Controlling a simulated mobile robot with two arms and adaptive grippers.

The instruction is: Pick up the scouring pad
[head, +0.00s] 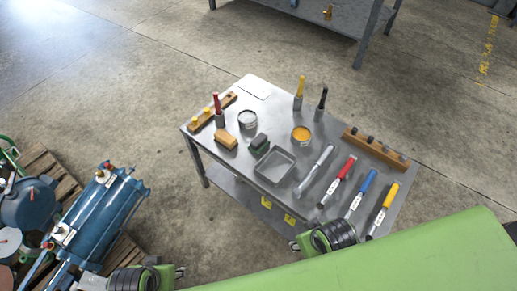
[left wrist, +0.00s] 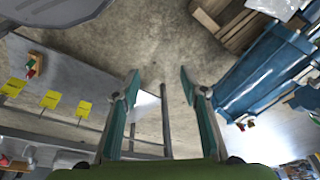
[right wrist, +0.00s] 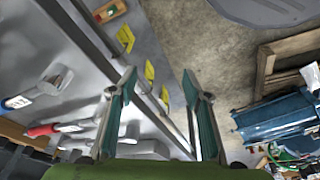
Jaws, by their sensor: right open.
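A small dark grey and green block (head: 259,143), which looks like the scouring pad, lies on the metal table (head: 205,149) behind the grey tray. My right gripper (head: 294,245) is by the table's near edge, apart from the pad. Its fingers (right wrist: 159,82) are spread and empty in the right wrist view. My left gripper (head: 180,271) is low, left of the table. Its fingers (left wrist: 160,82) are spread with nothing between them in the left wrist view. I cannot make out the pad in either wrist view.
Around the pad are a tan block (head: 226,140), a tin (head: 247,120), an orange-filled tin (head: 301,135) and an empty grey tray (head: 289,178). Several handled tools lie at right, near a wooden rack (head: 376,149). Blue machinery (head: 105,205) stands left. Open floor lies between.

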